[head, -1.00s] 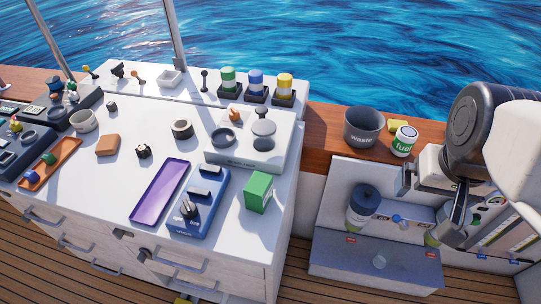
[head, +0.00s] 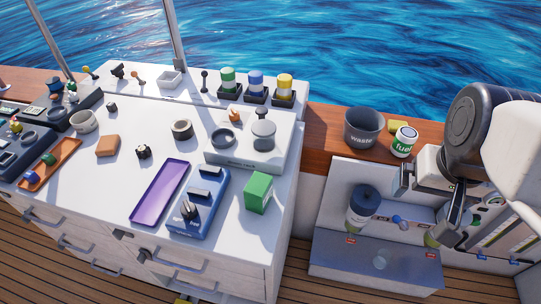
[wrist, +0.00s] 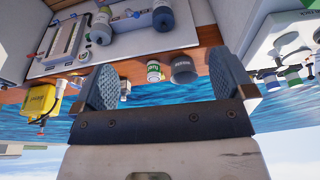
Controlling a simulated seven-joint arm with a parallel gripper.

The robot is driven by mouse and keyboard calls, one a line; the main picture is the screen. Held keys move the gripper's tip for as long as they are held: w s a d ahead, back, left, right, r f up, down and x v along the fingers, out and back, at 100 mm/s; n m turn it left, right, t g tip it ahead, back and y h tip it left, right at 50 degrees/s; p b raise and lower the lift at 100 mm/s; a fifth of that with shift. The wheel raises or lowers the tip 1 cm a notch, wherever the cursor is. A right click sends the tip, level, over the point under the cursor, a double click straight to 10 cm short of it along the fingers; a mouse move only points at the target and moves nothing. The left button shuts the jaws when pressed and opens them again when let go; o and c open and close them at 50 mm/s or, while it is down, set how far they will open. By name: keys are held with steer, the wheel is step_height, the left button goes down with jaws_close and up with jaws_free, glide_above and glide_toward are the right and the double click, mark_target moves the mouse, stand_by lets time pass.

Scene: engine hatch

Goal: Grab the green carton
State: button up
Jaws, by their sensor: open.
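The green carton (head: 258,193) stands on the white console top (head: 115,205) near its right front edge, just right of the blue switch box. It is a small box with green faces and shows in the head view. I cannot make it out in the wrist view. My gripper (head: 428,205) is at the right of the head view, well to the right of the carton and apart from it, beyond the console's edge. In the wrist view the two dark pads of my gripper (wrist: 165,88) are wide apart with nothing between them.
A blue switch box (head: 202,203) and purple tray (head: 160,193) lie left of the carton. A grey stand (head: 275,158) with a pot is behind it. A waste bin (head: 363,130) and fuel can (head: 404,141) stand on the wooden ledge. A gap separates the console from the right bench.

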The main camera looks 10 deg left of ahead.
steer(key=w+a+f+m+g+y, duration=0.1)
steer(key=a+f+m+y, duration=0.35)
steer(key=a, duration=0.35)
steer(key=w+a+f+m+g+y, duration=0.1)
steer(key=a+f+m+g+y, duration=0.15)
steer(key=a+f+y, duration=0.4)
steer(key=m+t+y, duration=0.2)
steer(key=m+t, duration=0.1)
steer(key=m, duration=0.8)
glide_toward(268, 192)
steer(key=shift+g, duration=0.25)
steer(key=x, duration=0.4)
steer(key=shift+s+a+r, duration=0.2)
steer(key=shift+s+r, duration=0.05)
steer(key=shift+r, duration=0.1)
steer(key=shift+w+a+f+m+t, duration=0.3)
steer(key=shift+f+m+t, duration=0.15)
steer(key=shift+m, duration=0.35)
steer(key=shift+x, duration=1.3)
steer(key=shift+a, duration=0.1)
steer(key=shift+x, duration=2.5)
steer(key=shift+f, duration=0.15)
